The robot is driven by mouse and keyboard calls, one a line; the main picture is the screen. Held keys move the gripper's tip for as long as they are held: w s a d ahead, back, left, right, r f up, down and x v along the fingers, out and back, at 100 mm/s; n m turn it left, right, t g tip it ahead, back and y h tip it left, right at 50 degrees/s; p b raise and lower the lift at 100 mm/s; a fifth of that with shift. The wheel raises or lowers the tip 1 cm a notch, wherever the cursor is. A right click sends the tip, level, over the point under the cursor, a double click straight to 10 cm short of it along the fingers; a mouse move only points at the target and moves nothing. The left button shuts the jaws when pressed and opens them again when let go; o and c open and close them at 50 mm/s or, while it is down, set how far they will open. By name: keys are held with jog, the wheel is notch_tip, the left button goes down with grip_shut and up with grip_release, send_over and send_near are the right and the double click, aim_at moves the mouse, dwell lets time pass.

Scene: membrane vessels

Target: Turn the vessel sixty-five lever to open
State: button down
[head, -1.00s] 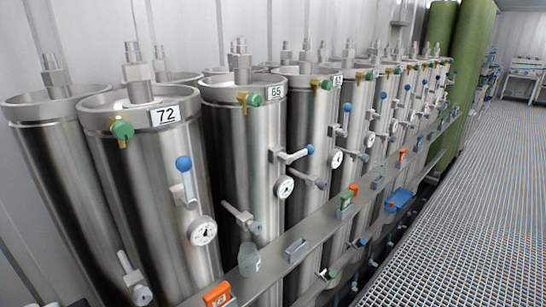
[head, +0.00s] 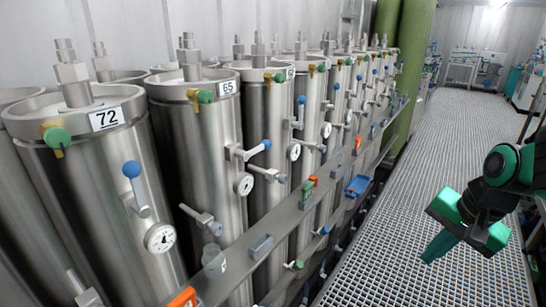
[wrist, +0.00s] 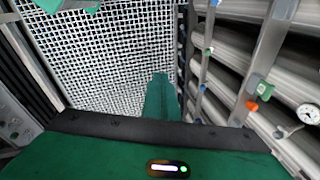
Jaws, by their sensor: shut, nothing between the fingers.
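Vessel sixty-five (head: 205,135) is a tall steel cylinder with a white 65 plate near its rim, left of centre in the head view. Its lever (head: 247,152), with a blue ball end, lies nearly level on the vessel's right front side, pointing right. A round gauge (head: 243,184) sits just below. My gripper (head: 436,247) is at the right of the head view, over the grating, shut and empty, well apart from the lever. Its green finger (wrist: 160,98) also shows in the wrist view. I cannot identify the lever in the wrist view.
Vessel 72 (head: 100,190) stands at the left, its blue-ended lever (head: 134,185) pointing up. More vessels run back to the right. A grey rail (head: 235,258) with small boxes and a blue tray (head: 357,186) runs before them. The grating floor (head: 430,150) is open.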

aim_at(256, 150)
jog(key=w+a+r+m+t+y, duration=0.2)
jog(key=w+a, duration=0.5)
jog(key=a, duration=0.4)
jog(key=w+a+r+m+t+y, duration=0.2)
jog(key=w+a+r+m+y, duration=0.3)
jog(key=w+a+m, duration=0.3)
jog(key=w+a+r+m+t+y, duration=0.1)
jog(key=w+a+r+m+y, duration=0.2)
jog(key=w+a, duration=0.5)
jog(key=a+r+m, duration=0.1)
jog(key=a+m, duration=0.1)
jog(key=a, duration=0.5)
jog(key=shift+w+r+t, duration=0.2)
jog(key=shift+r+t, duration=0.15)
jog(key=shift+t, duration=0.05)
